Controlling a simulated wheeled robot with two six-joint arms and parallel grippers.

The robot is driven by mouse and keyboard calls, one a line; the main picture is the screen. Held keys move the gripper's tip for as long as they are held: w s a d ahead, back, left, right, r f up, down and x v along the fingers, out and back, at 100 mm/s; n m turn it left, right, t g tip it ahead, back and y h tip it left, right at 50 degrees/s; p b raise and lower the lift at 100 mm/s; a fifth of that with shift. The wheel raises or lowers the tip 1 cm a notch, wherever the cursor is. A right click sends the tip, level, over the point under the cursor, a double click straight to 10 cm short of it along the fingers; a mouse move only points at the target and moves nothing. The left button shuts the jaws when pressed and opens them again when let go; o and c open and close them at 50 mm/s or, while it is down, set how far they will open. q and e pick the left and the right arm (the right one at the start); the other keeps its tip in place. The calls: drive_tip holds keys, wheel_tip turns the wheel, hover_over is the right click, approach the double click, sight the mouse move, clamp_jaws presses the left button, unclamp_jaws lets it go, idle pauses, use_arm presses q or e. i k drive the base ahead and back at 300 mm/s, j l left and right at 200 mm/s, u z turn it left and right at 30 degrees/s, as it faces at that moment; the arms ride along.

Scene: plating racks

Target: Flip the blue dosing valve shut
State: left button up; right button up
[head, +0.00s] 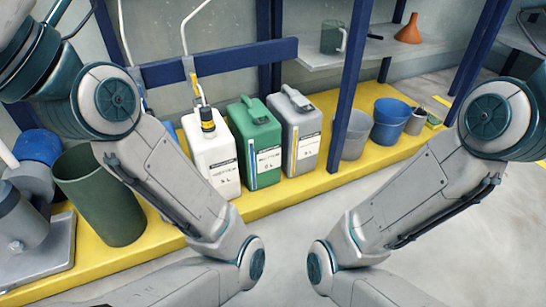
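I cannot pick out the blue dosing valve for certain in the head view. A white jerrycan (212,160) stands on the yellow platform with a black and yellow cap (207,119) and a pale tube rising from it. A small blue piece (171,132) shows behind its left side, mostly hidden by my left arm. A blue round part (38,147) sits among grey equipment at the far left. Both my arms run down past the bottom edge, so neither gripper shows.
A green jerrycan (256,143) and a grey jerrycan (300,132) stand right of the white one. A blue bucket (390,121) and grey bucket (351,138) are farther right. A dark green bin (103,197) stands left. Blue posts (348,85) rise in front of the shelf.

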sight(139, 86)
drive_tip(key=u, duration=0.75)
